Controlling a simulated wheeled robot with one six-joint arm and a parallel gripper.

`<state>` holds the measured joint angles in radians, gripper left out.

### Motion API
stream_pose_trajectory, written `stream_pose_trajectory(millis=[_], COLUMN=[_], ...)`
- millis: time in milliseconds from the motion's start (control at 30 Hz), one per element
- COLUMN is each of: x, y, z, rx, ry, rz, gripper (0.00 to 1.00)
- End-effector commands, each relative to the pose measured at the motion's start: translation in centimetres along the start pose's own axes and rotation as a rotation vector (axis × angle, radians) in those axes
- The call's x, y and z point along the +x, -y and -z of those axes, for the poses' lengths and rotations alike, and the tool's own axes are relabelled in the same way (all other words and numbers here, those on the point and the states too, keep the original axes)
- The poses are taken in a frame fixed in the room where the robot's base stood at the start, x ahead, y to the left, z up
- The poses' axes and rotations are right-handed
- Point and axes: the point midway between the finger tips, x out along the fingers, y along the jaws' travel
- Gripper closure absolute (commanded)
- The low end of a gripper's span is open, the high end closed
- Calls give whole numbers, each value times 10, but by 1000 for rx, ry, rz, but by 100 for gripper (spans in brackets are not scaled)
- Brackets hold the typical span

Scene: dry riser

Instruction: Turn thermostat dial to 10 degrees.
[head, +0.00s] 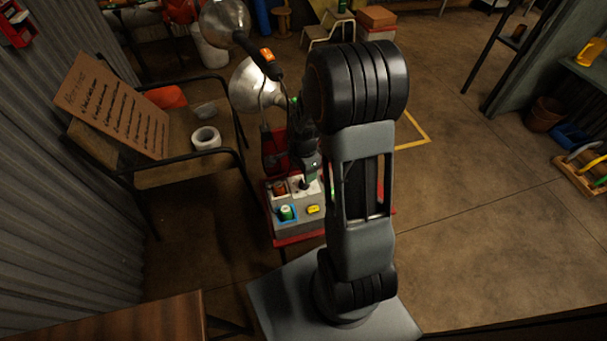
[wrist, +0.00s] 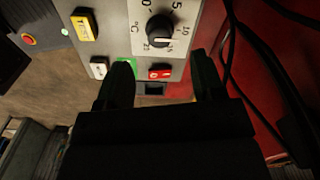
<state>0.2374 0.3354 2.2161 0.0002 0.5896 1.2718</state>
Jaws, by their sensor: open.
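The thermostat dial (wrist: 159,30) is a round black knob on a light grey panel (wrist: 128,22), with a °C mark and a ring of numbers around it. Which number its pointer meets is too small to tell. My gripper (wrist: 163,68) is open, its two dark fingers reaching towards the panel on the dial's lower side in the wrist view. In the head view my gripper (head: 304,178) is over the panel box, and my arm hides part of that box.
Near the dial are a yellow label or button (wrist: 85,24), a white switch (wrist: 99,68) and a red switch (wrist: 160,72). A dark cable (wrist: 262,90) hangs at the right. A chair (head: 190,150) with a cardboard sign (head: 112,108) stands left; open floor (head: 480,200) lies right.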

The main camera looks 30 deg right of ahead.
Motion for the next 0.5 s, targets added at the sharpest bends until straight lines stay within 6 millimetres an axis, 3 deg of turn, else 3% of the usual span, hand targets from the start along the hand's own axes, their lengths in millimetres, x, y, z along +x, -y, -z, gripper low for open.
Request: stream_pose_trajectory(millis=[33,200,500], x=[-16,-46,-75], y=[1,1,0], z=[0,0,0], rx=[0,-1,-1], ry=[-1,-1,0], rz=[4,4,0], gripper=[38,38,38])
